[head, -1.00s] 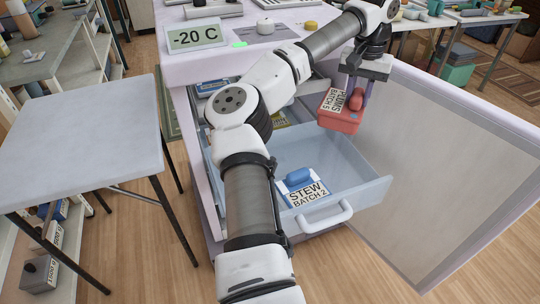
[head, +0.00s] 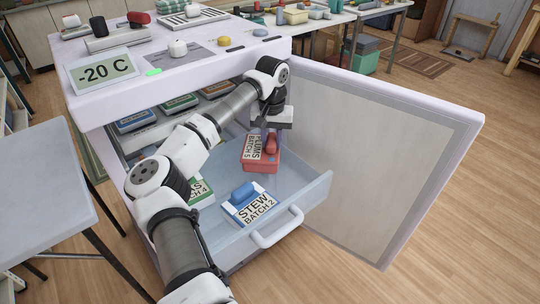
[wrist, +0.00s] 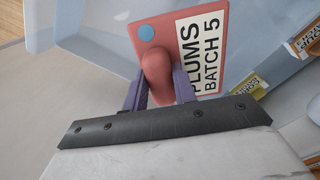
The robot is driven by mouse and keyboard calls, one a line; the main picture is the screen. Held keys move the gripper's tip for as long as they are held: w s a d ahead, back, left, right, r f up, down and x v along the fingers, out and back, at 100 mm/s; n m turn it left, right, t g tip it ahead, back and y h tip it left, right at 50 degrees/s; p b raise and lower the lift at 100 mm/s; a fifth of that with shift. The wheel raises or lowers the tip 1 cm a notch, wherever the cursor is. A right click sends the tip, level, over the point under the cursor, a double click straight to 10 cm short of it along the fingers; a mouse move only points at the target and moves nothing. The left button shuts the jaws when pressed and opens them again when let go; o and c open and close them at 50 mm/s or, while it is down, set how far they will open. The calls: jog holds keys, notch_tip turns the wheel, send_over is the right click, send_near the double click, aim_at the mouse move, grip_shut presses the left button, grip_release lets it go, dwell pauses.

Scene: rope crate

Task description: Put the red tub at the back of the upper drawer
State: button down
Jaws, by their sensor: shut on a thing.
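The red tub (head: 262,164), labelled PLUMS BATCH 5, hangs upright from my gripper (head: 270,137) over the right side of the pulled-out, pale translucent drawer (head: 318,192). In the wrist view, the purple fingers of my gripper (wrist: 160,92) are shut on the knob of the red tub (wrist: 208,15). The tub looks low, near the drawer's right wall; I cannot tell whether it touches the floor. The blue STEW BATCH 2 tub (head: 248,203) lies near the drawer front. A green tub (head: 200,191) beside it is partly hidden by my arm.
The freezer door (head: 390,150) stands wide open at the right. Several tubs, including a blue one (head: 135,120) and a green one (head: 178,103), sit higher inside the freezer. A grey table (head: 40,190) stands at the left. My arm hides part of the drawer.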

aim_at(271, 156)
jog(key=shift+f, duration=3.05)
jog(key=shift+f, duration=0.2)
jog(key=c, duration=1.1)
grip_release()
notch_tip(271, 156, up, 12)
jog(key=shift+r, duration=0.2)
